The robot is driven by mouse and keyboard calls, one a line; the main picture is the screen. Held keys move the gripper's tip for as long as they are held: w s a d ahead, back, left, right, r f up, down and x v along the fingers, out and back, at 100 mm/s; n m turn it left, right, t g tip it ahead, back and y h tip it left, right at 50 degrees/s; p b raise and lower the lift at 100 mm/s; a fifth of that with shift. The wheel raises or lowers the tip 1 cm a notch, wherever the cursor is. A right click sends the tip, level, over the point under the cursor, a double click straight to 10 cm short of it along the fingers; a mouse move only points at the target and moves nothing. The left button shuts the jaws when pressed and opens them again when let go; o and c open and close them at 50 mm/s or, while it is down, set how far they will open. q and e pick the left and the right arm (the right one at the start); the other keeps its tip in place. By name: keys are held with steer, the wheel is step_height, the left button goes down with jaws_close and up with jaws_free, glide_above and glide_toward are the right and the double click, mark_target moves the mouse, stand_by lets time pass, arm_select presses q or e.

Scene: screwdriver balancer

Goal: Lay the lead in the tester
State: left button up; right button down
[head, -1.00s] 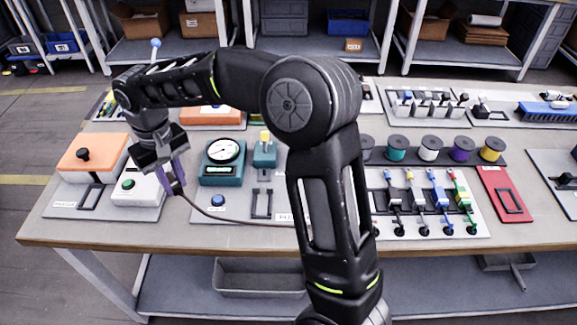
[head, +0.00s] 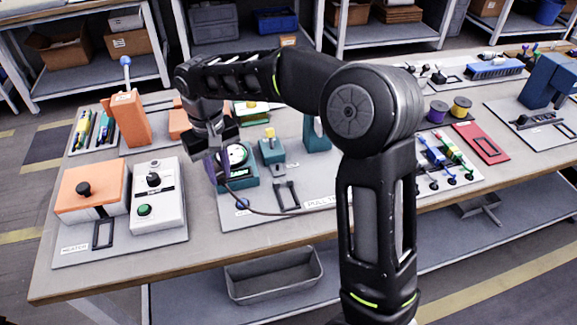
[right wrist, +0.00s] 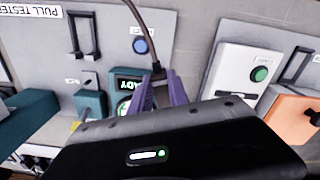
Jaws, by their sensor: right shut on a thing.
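My right gripper (head: 217,172) is shut on one end of the dark lead (head: 265,212), held just in front of the teal gauge unit (head: 247,182) of the pull tester. In the right wrist view the purple fingers (right wrist: 160,90) pinch the lead's end, and its dark cable (right wrist: 147,38) runs off the top edge. A teal clamp block with a yellow top (head: 271,152) stands right of the gauge unit. Whether the lead touches the tester cannot be told. My left gripper is out of view.
A white box with a green button (head: 160,190) and an orange heater box (head: 92,188) stand left of the tester. A blue button (head: 243,204) and black frame (head: 287,195) are on the tester's grey plate. My right arm hides part of the bench.

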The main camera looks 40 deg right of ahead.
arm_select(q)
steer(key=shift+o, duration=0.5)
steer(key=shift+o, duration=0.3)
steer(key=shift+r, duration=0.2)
arm_select(e)
steer(key=shift+s+d+r, duration=0.1)
steer(key=shift+d+r, duration=0.05)
steer(key=shift+d, duration=0.1)
steer(key=s+d+r+m+p, duration=0.2)
steer(key=s+d+p, duration=0.2)
steer(key=d, duration=0.2)
steer(key=m+p, duration=0.2)
steer(key=p, duration=0.1)
glide_above(289, 202)
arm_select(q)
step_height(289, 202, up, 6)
arm_select(e)
steer(key=shift+r, duration=0.3)
arm_select(q)
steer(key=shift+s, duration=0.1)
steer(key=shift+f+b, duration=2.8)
steer(key=shift+b, duration=0.3)
arm_select(e)
steer(key=shift+f, duration=3.8)
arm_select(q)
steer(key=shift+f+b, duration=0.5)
arm_select(e)
steer(key=shift+f, duration=0.65)
